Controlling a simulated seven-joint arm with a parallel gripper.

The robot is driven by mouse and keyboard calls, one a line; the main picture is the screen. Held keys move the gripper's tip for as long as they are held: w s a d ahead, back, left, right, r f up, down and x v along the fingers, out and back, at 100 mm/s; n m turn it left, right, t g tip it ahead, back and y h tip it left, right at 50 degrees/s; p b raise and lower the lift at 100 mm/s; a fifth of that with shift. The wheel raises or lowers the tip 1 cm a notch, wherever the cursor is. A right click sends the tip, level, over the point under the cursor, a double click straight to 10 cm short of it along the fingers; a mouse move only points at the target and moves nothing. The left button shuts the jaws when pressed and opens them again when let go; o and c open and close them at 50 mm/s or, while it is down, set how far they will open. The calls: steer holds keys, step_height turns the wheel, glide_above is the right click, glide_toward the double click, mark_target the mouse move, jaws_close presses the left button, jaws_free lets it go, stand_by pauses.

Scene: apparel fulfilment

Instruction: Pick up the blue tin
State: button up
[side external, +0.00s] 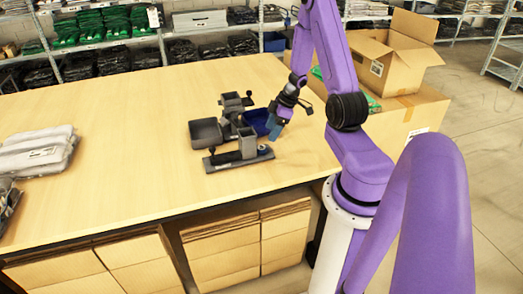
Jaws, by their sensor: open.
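A dark blue open container (255,122), the only tin-like blue thing I can make out, stands on the wooden table at the right of a group of grey and black items. My gripper (275,131) points down just right of and in front of it, over the table. Its blue-grey fingertips are small here, and the gap between them is hard to see. I see nothing clearly held. The gripper partly covers the container's right side.
A grey open bin (206,133) stands left of the blue container. A dark dispenser-like item (238,158) lies in front, and another dark item (235,102) behind. Folded grey garments (38,152) lie at the far left. A cardboard box (397,52) stands behind my arm. The table's middle left is clear.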

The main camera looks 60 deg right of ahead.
mark_target(262, 147)
steer(key=shift+x, duration=4.1)
steer(key=shift+w+d, duration=0.1)
steer(key=shift+w, duration=0.05)
steer(key=c, duration=1.1)
